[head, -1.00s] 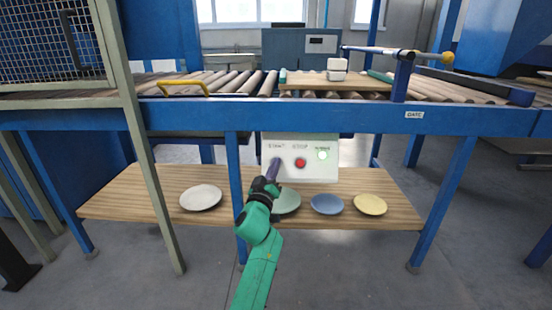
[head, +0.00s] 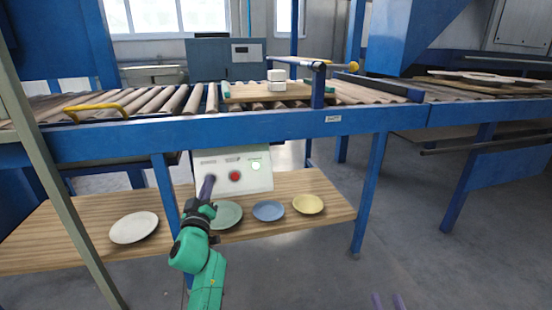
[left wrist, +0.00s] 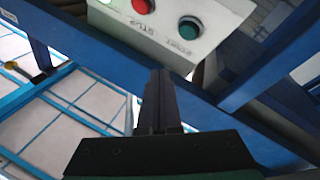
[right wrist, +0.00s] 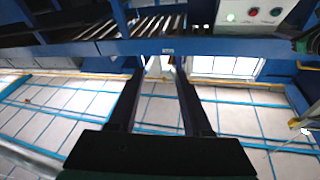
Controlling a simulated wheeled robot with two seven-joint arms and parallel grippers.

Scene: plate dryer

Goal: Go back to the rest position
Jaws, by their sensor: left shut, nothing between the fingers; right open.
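My left gripper (head: 208,187) is shut and empty, its tips in front of the left part of the white control box (head: 215,160). In the left wrist view the shut fingers (left wrist: 160,78) point up below the box, apart from the green button (left wrist: 190,28) and red button (left wrist: 142,5). In the head view the red button (head: 235,176) and a lit green one (head: 256,165) show; the left button is hidden behind the gripper. My right gripper (head: 388,301) shows only its tips at the bottom edge. In the right wrist view its fingers (right wrist: 160,75) are apart and empty.
A wooden shelf (head: 285,187) holds white (head: 134,227), green (head: 227,214), blue (head: 268,210) and yellow (head: 308,204) plates. Above is a blue-framed roller conveyor (head: 270,124) with white blocks (head: 276,80) on a board. Blue legs stand around. The floor at right is clear.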

